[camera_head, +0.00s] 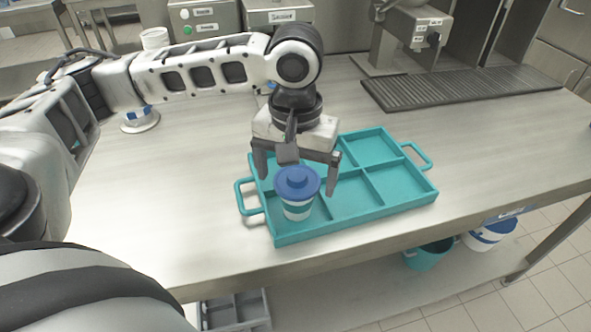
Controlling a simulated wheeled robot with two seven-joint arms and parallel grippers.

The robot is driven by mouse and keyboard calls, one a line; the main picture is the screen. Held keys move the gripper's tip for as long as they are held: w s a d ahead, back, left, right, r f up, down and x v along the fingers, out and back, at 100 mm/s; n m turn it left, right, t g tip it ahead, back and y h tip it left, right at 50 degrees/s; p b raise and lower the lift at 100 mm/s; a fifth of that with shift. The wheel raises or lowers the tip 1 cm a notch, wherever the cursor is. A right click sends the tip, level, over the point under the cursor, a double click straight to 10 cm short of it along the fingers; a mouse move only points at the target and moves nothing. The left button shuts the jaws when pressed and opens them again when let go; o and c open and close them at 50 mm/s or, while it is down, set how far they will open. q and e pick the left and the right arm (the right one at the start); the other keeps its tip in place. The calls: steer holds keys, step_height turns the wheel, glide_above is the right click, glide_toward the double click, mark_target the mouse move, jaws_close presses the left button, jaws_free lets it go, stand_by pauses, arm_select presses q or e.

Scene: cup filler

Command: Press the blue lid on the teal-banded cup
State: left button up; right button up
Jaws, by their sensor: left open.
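A white cup with a teal band (297,209) stands upright in the front-left compartment of the teal tray (353,222). A blue lid (297,182) with a raised round knob sits on top of the cup; I cannot tell whether it is fully seated. My left gripper (295,185) points down with its fingers wide apart, one to each side of the lid and cup in the picture. It is open and does not visibly grip the lid. My right gripper is not in view.
The tray's other compartments look empty. A ribbed dark drain mat (460,88) and a grey machine (412,40) stand at the back right. A small round metal stand (140,120) is at the left. The counter front edge lies just before the tray.

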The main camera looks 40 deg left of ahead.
arm_select(q)
steer(key=shift+r, duration=0.3)
step_height(320, 180, up, 15)
steer(key=p, duration=0.3)
steer(key=shift+r, duration=0.2)
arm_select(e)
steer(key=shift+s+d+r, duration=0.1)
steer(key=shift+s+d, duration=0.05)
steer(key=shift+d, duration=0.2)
